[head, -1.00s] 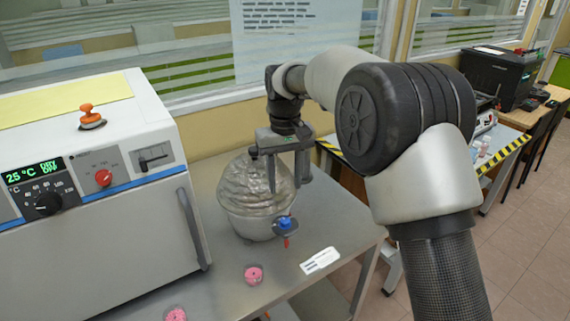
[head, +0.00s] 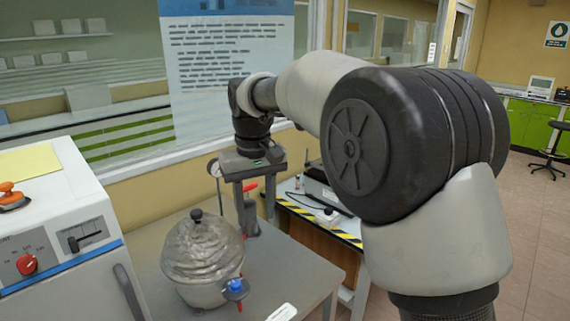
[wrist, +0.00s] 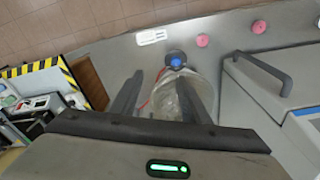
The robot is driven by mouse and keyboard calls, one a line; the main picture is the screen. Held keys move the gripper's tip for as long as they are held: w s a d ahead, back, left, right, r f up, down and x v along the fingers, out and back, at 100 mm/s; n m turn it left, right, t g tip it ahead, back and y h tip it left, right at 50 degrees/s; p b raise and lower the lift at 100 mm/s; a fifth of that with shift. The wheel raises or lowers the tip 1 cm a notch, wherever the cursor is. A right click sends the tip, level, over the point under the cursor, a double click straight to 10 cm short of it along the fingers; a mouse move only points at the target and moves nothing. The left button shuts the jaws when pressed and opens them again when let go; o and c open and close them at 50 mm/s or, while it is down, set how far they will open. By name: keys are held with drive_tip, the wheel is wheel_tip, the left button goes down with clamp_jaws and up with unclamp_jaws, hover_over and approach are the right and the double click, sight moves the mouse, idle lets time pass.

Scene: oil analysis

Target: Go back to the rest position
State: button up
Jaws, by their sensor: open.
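My gripper (head: 258,220) is open and empty, with its fingers pointing down. In the head view it appears up and to the right of a round, cloudy glass vessel (head: 203,250) with a black knob on its lid and a blue stopcock (head: 236,288). The vessel stands upright on the grey metal table (head: 150,240). In the wrist view, the vessel (wrist: 198,88) shows between and beyond the fingers (wrist: 160,80). Nothing is held between them. I cannot tell the exact gap between gripper and vessel.
A white oven (head: 75,275) with knobs stands left of the vessel. A small gauge (head: 214,168) and a red handle (head: 250,187) show behind the gripper. A bench with yellow-black edging (head: 320,228) is beyond. Two pink items (wrist: 202,40) and a white label (wrist: 153,37) lie on the table.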

drive_tip(key=s+d+r+m+t, duration=0.1)
drive_tip(key=s+d+r+m, duration=0.1)
drive_tip(key=s+d+r, duration=0.35)
drive_tip(key=s+d+r+m+t, duration=0.1)
drive_tip(key=s+d+r, duration=0.1)
drive_tip(key=s+d, duration=0.65)
drive_tip(key=s+d+f+m+t+p, duration=0.1)
drive_tip(key=s+d+f, duration=0.3)
drive_tip(key=s+d, duration=0.6)
drive_tip(key=shift+d+f+m+t, duration=0.25)
drive_tip(key=shift+d+m+t, duration=0.55)
drive_tip(key=shift+d+m, duration=0.1)
drive_tip(key=shift+s, duration=0.1)
